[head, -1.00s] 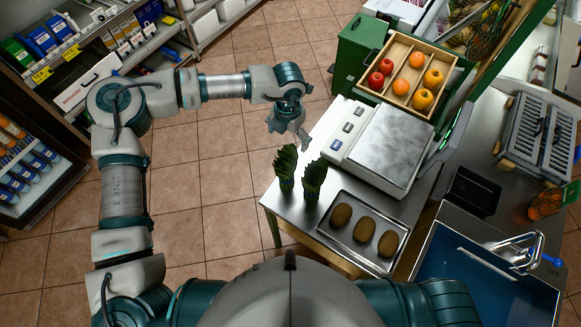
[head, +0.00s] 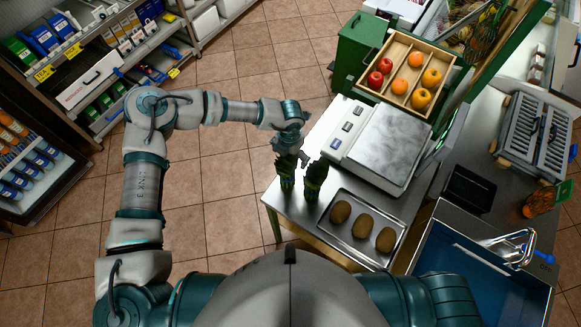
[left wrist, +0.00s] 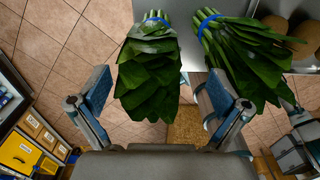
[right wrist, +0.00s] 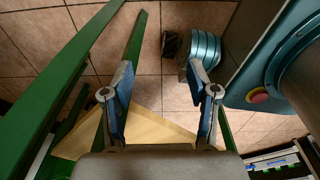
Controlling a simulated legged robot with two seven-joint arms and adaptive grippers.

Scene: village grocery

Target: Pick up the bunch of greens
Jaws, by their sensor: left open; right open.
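Two bunches of dark green leaves stand on the metal counter near its left edge in the head view: a left bunch (head: 286,172) and a right bunch (head: 315,178). In the left wrist view the left bunch (left wrist: 148,72) has a blue band on its pale stems and lies between the open fingers. The right bunch (left wrist: 243,58) is partly behind the right finger. My left gripper (head: 290,150) is open and empty, just above the left bunch. My right gripper (right wrist: 162,100) is open and empty, low beside a green table leg; it is not visible in the head view.
A steel tray (head: 335,235) with three brown fruits sits beside the bunches. A scale (head: 388,148) stands behind them, with a wooden fruit box (head: 422,52) beyond. A sink (head: 470,262) is at right. Tiled floor is free to the left.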

